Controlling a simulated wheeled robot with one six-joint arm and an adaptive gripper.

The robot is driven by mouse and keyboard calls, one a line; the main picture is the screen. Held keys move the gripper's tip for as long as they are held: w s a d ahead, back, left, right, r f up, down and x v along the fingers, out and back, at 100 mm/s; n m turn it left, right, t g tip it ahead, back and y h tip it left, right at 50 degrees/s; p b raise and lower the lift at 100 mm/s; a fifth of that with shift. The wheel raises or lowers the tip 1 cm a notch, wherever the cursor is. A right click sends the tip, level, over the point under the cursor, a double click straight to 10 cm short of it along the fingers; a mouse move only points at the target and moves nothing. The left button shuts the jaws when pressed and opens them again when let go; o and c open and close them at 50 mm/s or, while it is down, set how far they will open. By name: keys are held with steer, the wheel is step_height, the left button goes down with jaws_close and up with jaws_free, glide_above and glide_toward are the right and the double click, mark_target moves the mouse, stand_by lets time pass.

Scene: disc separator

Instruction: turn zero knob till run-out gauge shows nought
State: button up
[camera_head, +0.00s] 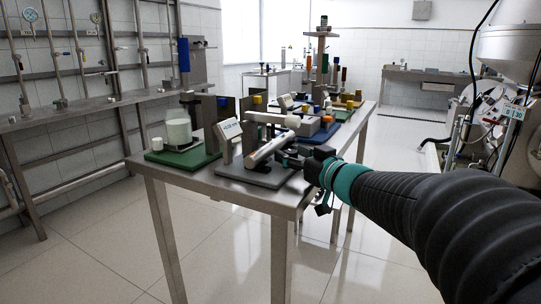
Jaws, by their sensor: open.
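A small tilted white display (230,128), which looks like the run-out gauge, stands near the left front of the steel table. It carries dark characters too small to read surely. Beside it a pale cylinder (266,149) lies aslant on a grey base plate (258,176). My gripper (283,157) is open at the right end of this fixture, close to the cylinder; I cannot tell whether it touches. I cannot pick out the zero knob surely; the gripper may hide it. A white round end (293,121) shows on the fixture behind.
The steel table (222,190) carries several fixtures on green and blue plates. A white jar (178,128) stands at the left on a green plate (185,158). A second tilted display (285,102) stands farther back. Large steel machinery (505,130) is at the right. The floor in front is clear.

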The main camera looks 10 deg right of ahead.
jaws_close()
steer(key=shift+d+n+y+p, duration=0.1)
steer(key=shift+n+y+p, duration=0.2)
steer(key=shift+y, duration=0.2)
steer(key=shift+w+d+n+g+y+p, duration=0.15)
steer(key=shift+n+g+y+p, duration=0.25)
steer(key=shift+n+g+y, duration=0.6)
steer(key=n+g+y, duration=0.3)
steer(key=g+y, duration=0.1)
steer(key=shift+w, duration=0.1)
steer(key=n+g+y, duration=0.1)
steer(key=n+g, duration=0.1)
steer(key=n+g+y, duration=0.1)
steer(key=n+g, duration=0.1)
steer(key=g, duration=0.1)
steer(key=shift+w+y, duration=0.15)
steer(key=shift+y, duration=0.15)
steer(key=shift+w+n+g+y, duration=0.15)
steer(key=shift+n+g, duration=0.55)
steer(key=shift+g, duration=0.45)
steer(key=shift+s+n+g+y, duration=0.15)
steer(key=shift+n+g, duration=0.55)
steer(key=shift+g, duration=0.45)
steer(key=shift+w+g, duration=0.1)
steer(key=shift+g, duration=0.2)
